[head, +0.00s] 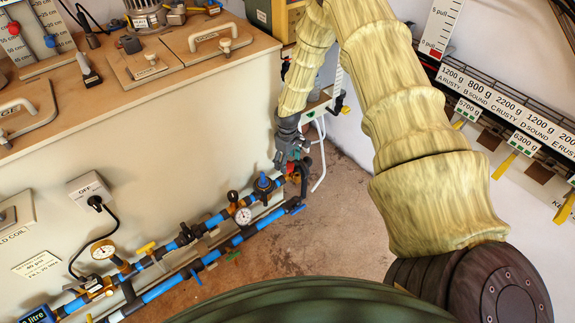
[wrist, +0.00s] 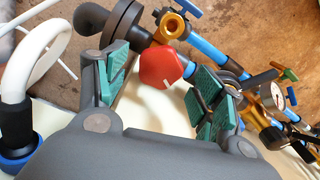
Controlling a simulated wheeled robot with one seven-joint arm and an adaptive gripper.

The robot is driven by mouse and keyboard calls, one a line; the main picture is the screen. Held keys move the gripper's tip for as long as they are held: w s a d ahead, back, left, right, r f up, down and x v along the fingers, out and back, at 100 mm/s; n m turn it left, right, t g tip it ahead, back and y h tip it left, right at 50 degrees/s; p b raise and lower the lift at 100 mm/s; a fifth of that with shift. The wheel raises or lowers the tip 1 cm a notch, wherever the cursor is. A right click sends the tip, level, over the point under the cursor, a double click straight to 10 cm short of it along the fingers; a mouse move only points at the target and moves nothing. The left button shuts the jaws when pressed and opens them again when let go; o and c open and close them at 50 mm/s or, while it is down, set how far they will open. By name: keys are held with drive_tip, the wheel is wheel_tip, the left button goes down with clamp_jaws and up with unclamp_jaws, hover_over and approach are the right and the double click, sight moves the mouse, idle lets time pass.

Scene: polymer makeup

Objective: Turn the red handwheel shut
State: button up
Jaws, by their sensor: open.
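The red handwheel (wrist: 160,66) shows in the wrist view as a rounded red knob with a small pale mark near its lower edge. It sits by the blue pipe (wrist: 207,58). My gripper (wrist: 164,72) is open, with green-padded fingers to the left and right of the handwheel in the picture. Small gaps show on both sides, and I see no clear contact. I cannot tell how deep the wheel sits between the pads. In the head view my gripper (head: 292,150) is at the far end of the pipe run, pointing down, and mostly hides the handwheel.
Blue pipes with a gauge (head: 243,215) and coloured valve levers run along the cream cabinet (head: 180,130). A brass valve with a blue lever (wrist: 176,22) is close beyond the fingers. A white curved hose (wrist: 30,60) stands left of my gripper. Bare floor (head: 320,240) lies to the right.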

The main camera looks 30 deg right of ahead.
drive_tip(key=shift+f, duration=1)
drive_tip(key=c, duration=1)
